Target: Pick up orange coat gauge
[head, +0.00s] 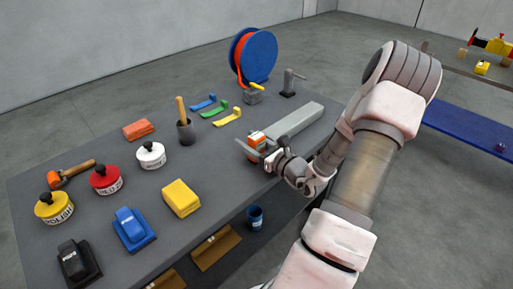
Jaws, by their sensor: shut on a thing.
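The orange coat gauge (257,138), a small orange block with a white part, is at the front right area of the grey workbench (215,160). My gripper (254,148) reaches in from the right and is shut on the gauge, with a finger showing on its left side. The fingers hide part of the gauge. I cannot tell whether the gauge touches the bench top or is slightly above it.
A long grey bar (296,122) lies just behind the gauge. A blue reel (257,55) is at the back. A blue cup (255,217) sits below the bench's front edge.

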